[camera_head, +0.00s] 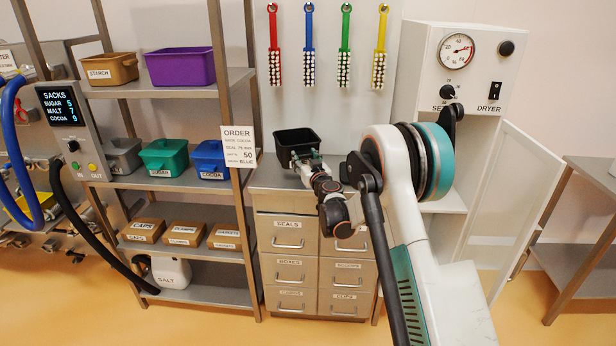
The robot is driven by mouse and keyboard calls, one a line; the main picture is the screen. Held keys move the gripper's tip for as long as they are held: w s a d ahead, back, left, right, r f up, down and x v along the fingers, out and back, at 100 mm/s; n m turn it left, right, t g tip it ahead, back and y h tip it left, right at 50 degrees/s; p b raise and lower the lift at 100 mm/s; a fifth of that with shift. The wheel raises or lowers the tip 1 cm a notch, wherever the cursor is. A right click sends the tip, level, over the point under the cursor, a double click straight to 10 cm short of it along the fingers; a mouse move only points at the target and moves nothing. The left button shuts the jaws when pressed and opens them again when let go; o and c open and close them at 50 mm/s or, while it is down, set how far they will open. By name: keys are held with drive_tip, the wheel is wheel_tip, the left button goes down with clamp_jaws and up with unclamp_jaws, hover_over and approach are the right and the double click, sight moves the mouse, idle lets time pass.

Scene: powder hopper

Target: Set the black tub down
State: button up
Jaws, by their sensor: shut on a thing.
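The black tub (296,141) is in the middle of the head view, upright, at the top of the grey drawer cabinet (265,180). I cannot tell whether its base touches the cabinet top or is slightly above it. My gripper (297,160) is shut on the near side of the black tub. My arm reaches in from the right and hides part of the cabinet top and drawers.
A shelf rack (215,92) with tubs and boxes stands left of the cabinet, with an order card (240,147) on its post. Brushes (309,45) hang behind. The dryer (455,60) with its open door (520,195) is at the right. Some cabinet top beside the tub is bare.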

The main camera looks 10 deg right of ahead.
drive_tip(key=shift+f+b, duration=0.8)
drive_tip(key=shift+f, duration=2)
drive_tip(key=shift+f, duration=0.2)
drive_tip(key=o, duration=1.2)
drive_tip(key=shift+r, duration=0.1)
drive_tip(key=shift+r, duration=0.1)
